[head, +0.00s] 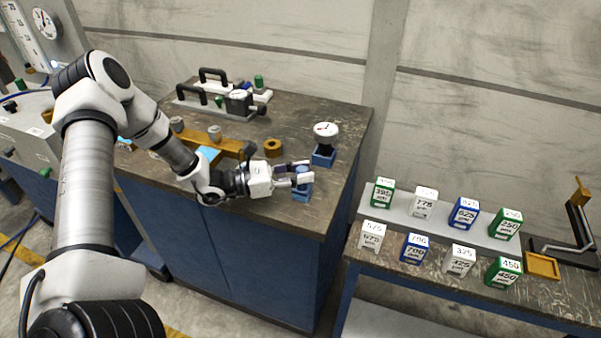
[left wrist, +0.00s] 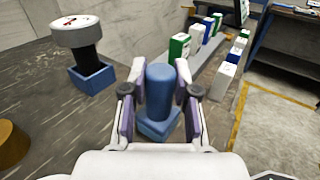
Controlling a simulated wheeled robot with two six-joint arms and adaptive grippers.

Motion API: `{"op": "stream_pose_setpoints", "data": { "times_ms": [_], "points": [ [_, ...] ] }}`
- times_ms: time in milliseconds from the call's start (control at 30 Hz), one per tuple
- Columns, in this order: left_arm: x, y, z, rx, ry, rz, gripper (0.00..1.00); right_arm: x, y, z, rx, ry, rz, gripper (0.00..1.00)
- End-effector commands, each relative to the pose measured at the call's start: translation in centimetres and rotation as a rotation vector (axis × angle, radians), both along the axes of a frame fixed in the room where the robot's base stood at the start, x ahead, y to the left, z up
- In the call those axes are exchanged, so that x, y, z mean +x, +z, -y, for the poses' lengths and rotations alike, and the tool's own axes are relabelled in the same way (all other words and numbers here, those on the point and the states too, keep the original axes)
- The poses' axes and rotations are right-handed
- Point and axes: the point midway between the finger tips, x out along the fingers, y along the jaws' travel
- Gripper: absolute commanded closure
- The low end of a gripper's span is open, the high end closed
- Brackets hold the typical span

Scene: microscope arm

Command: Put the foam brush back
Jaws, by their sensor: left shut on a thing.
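My left gripper (head: 302,178) is at the front right corner of the workbench, its fingers shut on the sides of a blue rounded cylinder (head: 303,170). In the left wrist view the cylinder (left wrist: 160,90) stands upright between the fingers, over a square blue base (left wrist: 160,126). I cannot tell whether the cylinder is seated in the base or just above it. I cannot make out a foam brush for certain. An ochre, wedge-like piece (head: 581,191) sits atop a dark stand (head: 579,225) on the right-hand bench. My right gripper is not in view.
A round dial gauge (head: 326,129) stands in a blue holder (head: 323,156) close behind the gripper. An ochre ring (head: 272,147) and ochre bar (head: 228,146) lie left. Several coloured boxes (head: 465,214) and an ochre tray (head: 541,265) occupy the right bench. A floor gap separates the benches.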

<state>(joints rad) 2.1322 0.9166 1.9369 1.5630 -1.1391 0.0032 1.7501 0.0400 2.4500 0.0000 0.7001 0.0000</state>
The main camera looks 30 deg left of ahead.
Motion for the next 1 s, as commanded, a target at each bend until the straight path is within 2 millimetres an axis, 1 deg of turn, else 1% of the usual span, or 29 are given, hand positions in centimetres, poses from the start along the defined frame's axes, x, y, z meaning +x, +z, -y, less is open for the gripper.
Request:
{"op": "stream_pose_setpoints", "data": {
  "times_ms": [100, 267, 300, 333, 600, 733, 867, 933, 1000],
  "points": [
    [0.0, 0.0, 0.0, -0.001, 0.000, 0.001, 1.00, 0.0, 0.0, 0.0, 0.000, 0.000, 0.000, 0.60],
    [0.0, -0.4, 0.0, 0.000, 0.000, 0.001, 1.00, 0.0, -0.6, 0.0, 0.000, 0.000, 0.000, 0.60],
    [0.0, -0.2, 0.0, -0.001, 0.000, 0.001, 0.57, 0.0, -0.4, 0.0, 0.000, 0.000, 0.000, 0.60],
    [0.0, -0.2, 0.0, -0.001, 0.000, 0.001, 0.46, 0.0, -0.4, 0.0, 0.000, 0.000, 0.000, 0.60],
    [0.0, -0.2, 0.0, 0.000, 0.000, 0.000, 0.46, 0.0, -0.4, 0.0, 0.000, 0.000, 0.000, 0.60],
    [-0.1, 0.3, -0.1, 0.000, 0.001, 0.000, 0.46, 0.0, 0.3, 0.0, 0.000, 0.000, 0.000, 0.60],
    [-1.4, 0.3, -1.5, -0.004, 0.006, 0.002, 0.46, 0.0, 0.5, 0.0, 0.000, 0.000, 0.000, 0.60],
    [-2.4, 0.3, -2.4, -0.003, 0.008, 0.004, 0.46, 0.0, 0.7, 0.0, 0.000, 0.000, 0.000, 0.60],
    [-3.6, 0.6, -3.5, -0.006, 0.008, 0.003, 0.46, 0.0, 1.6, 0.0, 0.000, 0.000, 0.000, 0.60]
  ]
}}
